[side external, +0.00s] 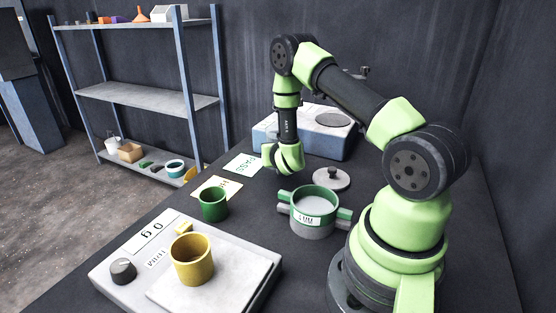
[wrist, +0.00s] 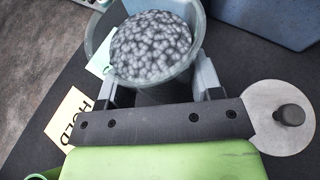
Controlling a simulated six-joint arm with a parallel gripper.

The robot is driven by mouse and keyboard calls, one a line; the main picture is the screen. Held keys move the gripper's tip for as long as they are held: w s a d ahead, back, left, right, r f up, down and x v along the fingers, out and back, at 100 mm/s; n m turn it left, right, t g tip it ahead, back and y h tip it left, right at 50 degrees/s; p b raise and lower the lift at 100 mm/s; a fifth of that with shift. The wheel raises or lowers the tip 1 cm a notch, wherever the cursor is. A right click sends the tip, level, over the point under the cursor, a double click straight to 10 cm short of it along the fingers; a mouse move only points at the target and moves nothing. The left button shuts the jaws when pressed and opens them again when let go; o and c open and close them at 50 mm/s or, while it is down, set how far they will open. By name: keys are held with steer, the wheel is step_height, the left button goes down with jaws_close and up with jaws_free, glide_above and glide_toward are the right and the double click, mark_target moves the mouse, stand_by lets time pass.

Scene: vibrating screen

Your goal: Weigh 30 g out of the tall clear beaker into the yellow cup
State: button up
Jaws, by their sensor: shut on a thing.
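The tall clear beaker (wrist: 197,55) is in the wrist view, full of grey speckled granules (wrist: 151,47). My gripper (wrist: 160,86) is shut on it, one finger on each side. In the side view my gripper (side external: 284,160) is above the table behind the green-banded pot, and I cannot make out the beaker there. The yellow cup (side external: 192,262) stands upright on the plate of the white scale (side external: 237,274), at the front left, well away from my gripper. The inside of the cup that shows looks empty. The scale's display (side external: 152,232) is slanted and hard to read.
A green cup (side external: 214,205) stands behind the scale by the HOLD card (side external: 216,186) and PASS card (side external: 243,166). A green-banded pot with handles (side external: 314,211) and a round lid (side external: 331,179) are right of it. A blue-sided machine (side external: 300,142) stands at the back.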

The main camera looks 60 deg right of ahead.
mark_target(273, 127)
steer(key=r, duration=0.6)
steer(key=shift+w+a+r, duration=0.1)
steer(key=shift+w+r, duration=0.1)
steer(key=shift+w, duration=0.15)
steer(key=w+a+r+n+t+y, duration=0.3)
steer(key=w+a+r+n+y, duration=0.2)
steer(key=w+a+n+y, duration=0.4)
steer(key=w+a+r+n+t+y, duration=0.2)
steer(key=w+a+r+n+y, duration=0.35)
steer(key=w+a, duration=0.4)
steer(key=s+a+r+n+g+y, duration=0.1)
steer(key=s+a+n+g+y, duration=0.25)
steer(key=a+n+y, duration=0.55)
steer(key=s+a+f+n+g, duration=0.3)
steer(key=s+a+n+g, duration=0.4)
steer(key=a+g, duration=0.45)
steer(key=s+f+n+g, duration=0.4)
steer(key=s+n+g, duration=0.1)
steer(key=s+n, duration=0.1)
steer(key=shift+a+f+n+h, duration=0.15)
steer(key=shift+n+h, duration=0.3)
